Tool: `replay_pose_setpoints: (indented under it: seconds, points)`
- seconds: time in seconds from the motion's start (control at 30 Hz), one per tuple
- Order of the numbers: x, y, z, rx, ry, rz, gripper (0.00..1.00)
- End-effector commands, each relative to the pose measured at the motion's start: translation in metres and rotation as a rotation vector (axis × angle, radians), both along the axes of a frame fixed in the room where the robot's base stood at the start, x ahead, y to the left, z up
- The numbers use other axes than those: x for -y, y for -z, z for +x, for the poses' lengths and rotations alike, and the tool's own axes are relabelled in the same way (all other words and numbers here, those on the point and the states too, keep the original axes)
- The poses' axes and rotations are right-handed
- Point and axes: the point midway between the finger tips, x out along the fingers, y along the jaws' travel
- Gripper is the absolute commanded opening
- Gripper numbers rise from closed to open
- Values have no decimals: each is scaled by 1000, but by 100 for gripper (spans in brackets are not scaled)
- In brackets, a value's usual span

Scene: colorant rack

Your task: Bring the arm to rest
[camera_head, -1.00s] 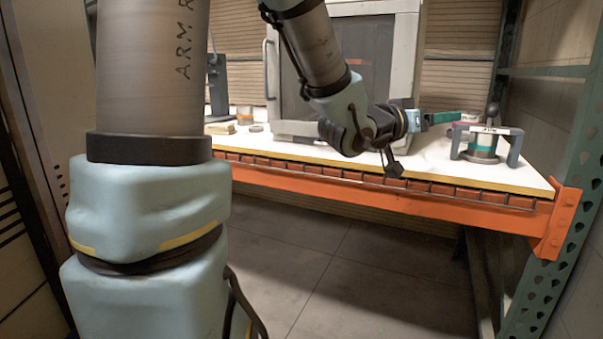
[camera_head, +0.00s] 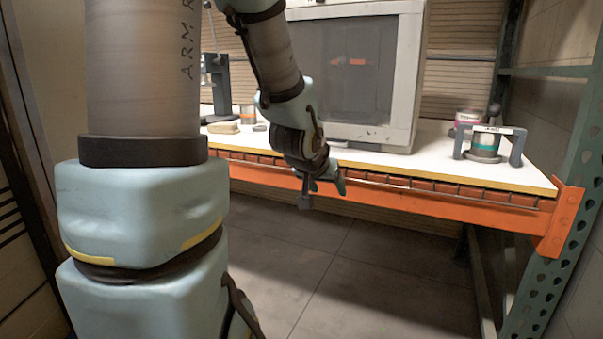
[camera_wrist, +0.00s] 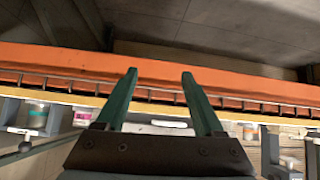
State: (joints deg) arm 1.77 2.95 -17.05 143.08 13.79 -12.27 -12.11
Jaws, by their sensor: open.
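My gripper (camera_wrist: 160,85) shows in the wrist view with two green fingers held apart and nothing between them. In the head view my gripper (camera_head: 340,184) is small and partly hidden by my wrist. It hangs in front of the orange shelf beam, near the middle of the shelf's front edge. I cannot tell from the head view how far it is from the beam.
A white shelf top (camera_head: 440,165) runs behind an orange beam (camera_head: 480,211). A grey-framed cabinet (camera_head: 405,75) stands on it. At the right are a teal-banded can (camera_head: 486,143) in a grey stand (camera_head: 516,150) and a pink-labelled can (camera_head: 467,118). The floor (camera_head: 370,270) in front is clear.

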Motion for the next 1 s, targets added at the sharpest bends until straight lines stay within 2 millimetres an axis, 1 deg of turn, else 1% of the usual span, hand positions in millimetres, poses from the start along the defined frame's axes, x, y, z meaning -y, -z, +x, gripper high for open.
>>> replay_pose_setpoints:
  seconds: [0.03, 0.1, 0.17, 0.2, 0.27, 0.3, 0.37, 0.4, 0.43, 0.47, 0.5, 0.67, 0.8, 0.9, 1.0]
  points:
    - [-25, 16, -11, -82, -51, 47, 70]
    - [-54, 34, -30, -196, -110, 101, 70]
    - [-74, 46, -48, -291, -151, 135, 70]
    - [-86, 53, -60, -351, -175, 151, 70]
    - [-100, 61, -79, -438, -206, 169, 70]
    - [-108, 65, -91, -493, -222, 177, 70]
    - [-118, 70, -110, -573, -245, 184, 70]
    - [-123, 73, -122, -628, -258, 186, 70]
    - [-126, 72, -130, -662, -265, 185, 70]
    - [-125, 57, -127, -649, -260, 186, 70]
    - [-124, 48, -126, -646, -260, 186, 70]
    - [-124, 16, -126, -645, -260, 187, 70]
    - [-124, -16, -126, -644, -260, 187, 70]
    - [-124, -35, -126, -643, -259, 187, 70]
    - [-124, -46, -126, -643, -259, 187, 70]
